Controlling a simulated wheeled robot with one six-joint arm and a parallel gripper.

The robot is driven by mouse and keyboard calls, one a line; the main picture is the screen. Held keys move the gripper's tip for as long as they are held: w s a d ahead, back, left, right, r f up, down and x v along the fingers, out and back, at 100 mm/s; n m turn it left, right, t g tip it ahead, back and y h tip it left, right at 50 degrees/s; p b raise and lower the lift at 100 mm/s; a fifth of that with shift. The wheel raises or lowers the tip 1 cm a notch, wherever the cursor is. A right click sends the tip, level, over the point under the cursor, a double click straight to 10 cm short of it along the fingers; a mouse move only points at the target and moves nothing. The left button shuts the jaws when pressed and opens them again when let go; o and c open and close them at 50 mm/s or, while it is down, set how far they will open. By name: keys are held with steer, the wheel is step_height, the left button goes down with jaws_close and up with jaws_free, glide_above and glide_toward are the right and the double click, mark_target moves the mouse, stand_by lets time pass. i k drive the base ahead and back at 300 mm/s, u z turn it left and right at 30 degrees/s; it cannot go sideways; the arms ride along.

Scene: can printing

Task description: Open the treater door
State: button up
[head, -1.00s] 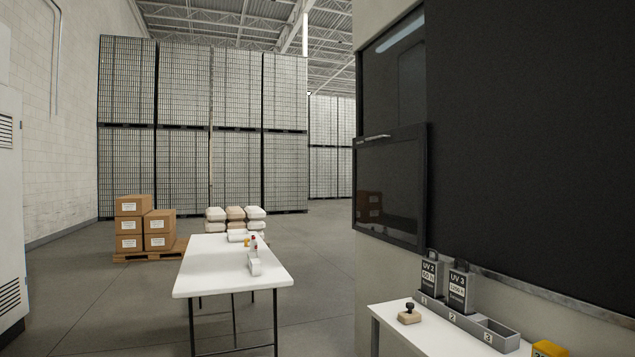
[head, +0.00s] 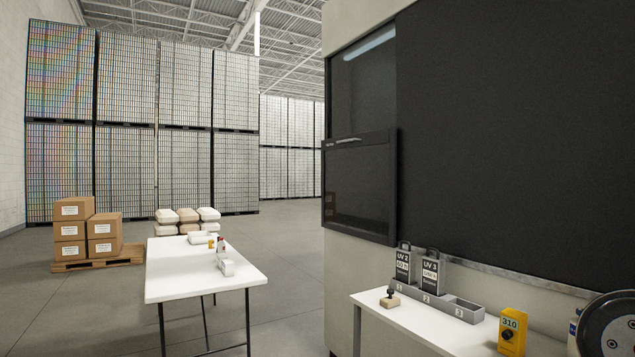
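A dark glass door panel (head: 360,188) in a black frame is on the side of the pale machine, right of centre in the head view. I take it to be the treater door. A pale bar handle (head: 348,140) runs along its top edge. Above it is a dark framed window area (head: 362,90) with a bright light strip. I cannot tell whether that area is glass or an opening. My gripper is not in view, and nothing is seen touching the door.
A white bench (head: 400,325) below the machine holds a grey rack (head: 440,300), UV tags, a stamp (head: 390,298) and a yellow 310 unit (head: 512,332). A white table (head: 205,278) stands left. Boxes on a pallet (head: 98,258) are farther back. Open floor lies between table and machine.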

mark_target(359, 171)
steer(key=u, duration=0.65)
steer(key=i, duration=1.5)
steer(key=u, duration=0.75)
steer(key=i, duration=2.05)
steer(key=z, duration=0.2)
steer(key=i, duration=1.4)
steer(key=z, duration=1.75)
steer(key=i, duration=1.15)
steer(key=z, duration=0.9)
